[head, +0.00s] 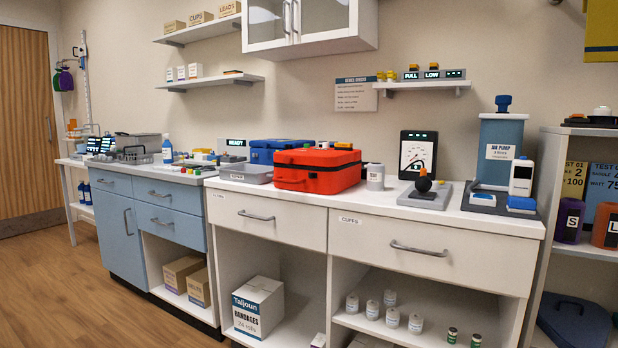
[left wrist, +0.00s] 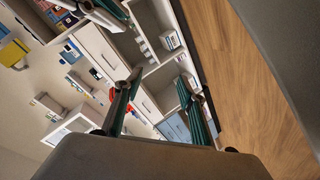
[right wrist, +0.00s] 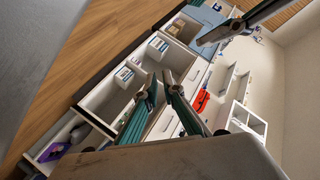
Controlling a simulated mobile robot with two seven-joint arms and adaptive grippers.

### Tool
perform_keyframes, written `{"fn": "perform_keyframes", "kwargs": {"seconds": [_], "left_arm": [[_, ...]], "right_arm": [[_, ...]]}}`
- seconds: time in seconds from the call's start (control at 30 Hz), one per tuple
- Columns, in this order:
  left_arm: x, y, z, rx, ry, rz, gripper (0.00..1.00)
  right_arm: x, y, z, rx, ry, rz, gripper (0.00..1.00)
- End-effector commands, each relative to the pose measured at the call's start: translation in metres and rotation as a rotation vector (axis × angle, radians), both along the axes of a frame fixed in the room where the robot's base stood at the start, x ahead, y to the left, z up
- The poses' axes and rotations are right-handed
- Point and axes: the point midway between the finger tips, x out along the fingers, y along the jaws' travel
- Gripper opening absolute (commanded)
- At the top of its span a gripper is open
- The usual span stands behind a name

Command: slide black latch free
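A red case (head: 298,174) with dark seams and fittings sits on the white counter in the head view. Small dark marks on its front may be latches, but they are too small to tell, so I cannot single out the black latch. The red case also shows small in the right wrist view (right wrist: 201,102). Neither gripper shows in the head view. My left gripper (left wrist: 157,82) is open and empty, with its fingers well apart.
A blue case (head: 270,150) stands behind the red one, with a grey tray (head: 246,174) to the left. A white canister (head: 375,177), a gauge display (head: 418,156) and a black-knobbed device (head: 424,192) stand to the right. The counter's front strip is clear.

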Motion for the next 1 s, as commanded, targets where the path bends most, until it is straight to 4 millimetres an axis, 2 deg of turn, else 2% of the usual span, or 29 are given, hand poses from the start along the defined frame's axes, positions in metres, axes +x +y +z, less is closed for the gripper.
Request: {"fn": "perform_keyframes", "kwargs": {"seconds": [0.27, 0.47, 0.77, 1.0], "left_arm": [[0.002, 0.000, 0.028, 0.180, -0.101, -0.101, 0.40], [0.008, 0.016, 0.046, 0.382, -0.170, -0.172, 0.40], [0.014, 0.069, 0.062, 0.677, -0.169, -0.235, 0.40], [-0.001, 0.117, 0.053, 0.845, -0.079, -0.280, 0.40]], "right_arm": [[0.002, 0.000, 0.028, -0.181, -0.102, 0.101, 0.00], [0.008, -0.016, 0.046, -0.382, -0.169, 0.171, 0.00], [0.014, -0.069, 0.062, -0.676, -0.168, 0.235, 0.00], [-0.001, -0.117, 0.053, -0.844, -0.080, 0.281, 0.00]]}}
